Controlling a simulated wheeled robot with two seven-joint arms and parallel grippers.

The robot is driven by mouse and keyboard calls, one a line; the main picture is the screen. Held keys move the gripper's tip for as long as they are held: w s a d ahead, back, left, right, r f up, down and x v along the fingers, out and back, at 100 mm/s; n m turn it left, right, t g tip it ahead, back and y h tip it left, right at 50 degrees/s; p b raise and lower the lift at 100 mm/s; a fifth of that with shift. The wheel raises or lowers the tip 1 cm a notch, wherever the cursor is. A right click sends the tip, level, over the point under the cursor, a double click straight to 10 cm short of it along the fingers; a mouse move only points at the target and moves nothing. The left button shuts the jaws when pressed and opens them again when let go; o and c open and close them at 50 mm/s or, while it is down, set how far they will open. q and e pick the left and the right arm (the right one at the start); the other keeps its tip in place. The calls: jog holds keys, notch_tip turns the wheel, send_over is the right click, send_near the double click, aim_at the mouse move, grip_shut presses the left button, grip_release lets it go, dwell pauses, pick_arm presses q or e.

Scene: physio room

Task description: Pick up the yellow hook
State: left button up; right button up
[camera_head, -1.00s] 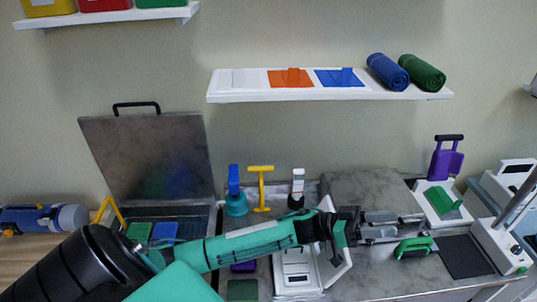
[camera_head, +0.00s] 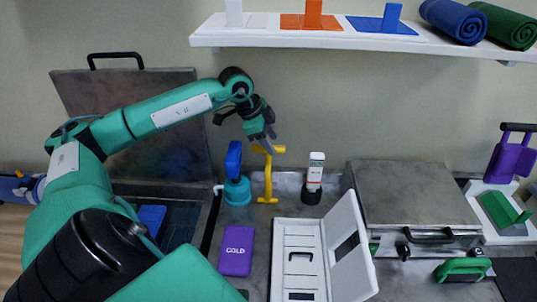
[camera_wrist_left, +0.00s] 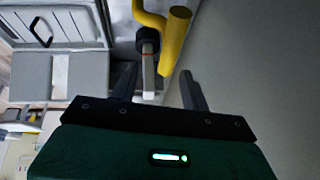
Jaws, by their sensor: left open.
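The yellow hook (camera_head: 268,176) stands upright on the grey counter against the wall in the head view, with a crossbar at its top. My left gripper (camera_head: 268,144) is at the top of the hook, its fingers pointing down close to the crossbar. In the left wrist view my left gripper (camera_wrist_left: 158,82) is open, with two dark fingers spread. The yellow hook (camera_wrist_left: 174,42) shows just beyond the fingertips, and its bar end points toward them. I cannot tell whether the fingers touch it. My right gripper is not in view.
A blue and teal bottle (camera_head: 237,178) stands left of the hook, and a white device with a dark base (camera_head: 314,178) stands right. A purple GOLD pack (camera_head: 237,250) and an open white case (camera_head: 298,262) lie in front. A white shelf (camera_head: 330,40) hangs above.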

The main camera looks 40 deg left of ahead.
aim_at(268, 173)
pick_arm(q)
jog(key=shift+a+r+y, duration=0.1)
jog(key=shift+a+y, duration=0.2)
jog(key=shift+a, duration=0.35)
jog(key=shift+w+a, duration=0.1)
jog(key=shift+p+x, duration=0.55)
jog(key=shift+x, duration=0.35)
jog(key=p+x, duration=0.2)
jog(key=x, duration=0.2)
jog(key=shift+f, duration=0.7)
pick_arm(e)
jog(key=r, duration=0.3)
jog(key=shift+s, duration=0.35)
pick_arm(q)
jog(key=shift+c, duration=0.3)
